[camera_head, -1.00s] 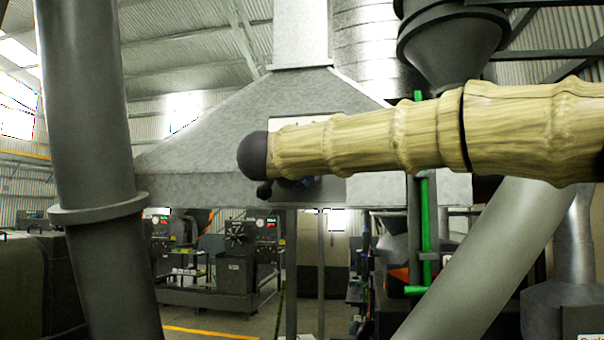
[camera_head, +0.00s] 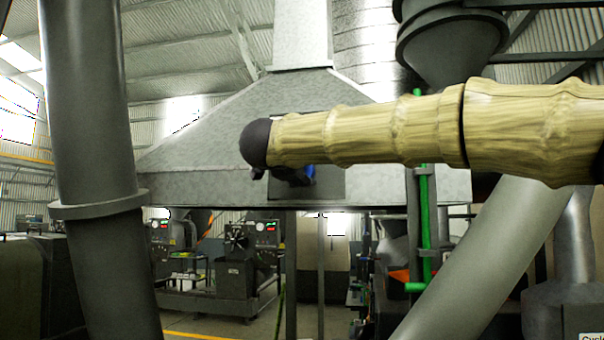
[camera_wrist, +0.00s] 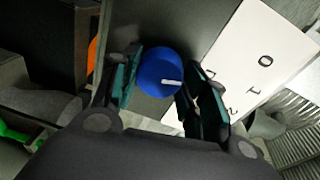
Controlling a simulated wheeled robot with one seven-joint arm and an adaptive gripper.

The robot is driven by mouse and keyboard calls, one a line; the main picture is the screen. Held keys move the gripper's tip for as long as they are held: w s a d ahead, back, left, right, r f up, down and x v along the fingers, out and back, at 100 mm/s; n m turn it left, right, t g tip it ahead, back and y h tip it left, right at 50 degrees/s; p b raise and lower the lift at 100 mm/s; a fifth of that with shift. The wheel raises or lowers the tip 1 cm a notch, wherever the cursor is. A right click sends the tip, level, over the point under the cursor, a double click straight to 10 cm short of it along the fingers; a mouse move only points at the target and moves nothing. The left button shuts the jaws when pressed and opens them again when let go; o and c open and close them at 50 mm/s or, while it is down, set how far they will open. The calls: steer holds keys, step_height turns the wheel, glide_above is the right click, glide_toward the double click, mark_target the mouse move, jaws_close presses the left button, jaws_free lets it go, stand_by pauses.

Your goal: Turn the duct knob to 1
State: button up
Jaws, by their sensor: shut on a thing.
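The blue duct knob (camera_wrist: 160,72) shows in the wrist view, with a short white mark on its face pointing right. My gripper (camera_wrist: 155,88) has one finger on each side of it and is shut on it. In the head view my gripper (camera_head: 285,175) is mostly hidden behind my forearm, and a bit of the blue knob (camera_head: 309,172) shows beside it. A white label plate (camera_wrist: 238,66) with turned characters, one looking like 1, lies right of the knob. I cannot tell exactly which character the mark faces.
The knob sits on a dark panel on the grey sheet-metal duct hood (camera_head: 220,150). A thick grey pipe (camera_head: 90,120) stands at left, and a slanted pipe (camera_head: 470,260) at lower right. A green pipe (camera_head: 425,225) runs down near the hood's right side. Machines stand behind.

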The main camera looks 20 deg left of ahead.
stand_by(0.3)
steer(key=o, duration=1)
steer(key=shift+o, duration=0.2)
steer(key=shift+s, duration=0.1)
steer(key=s, duration=1.1)
steer(key=shift+s+d+r, duration=0.15)
steer(key=shift+s+r, duration=0.2)
steer(key=shift+s, duration=0.05)
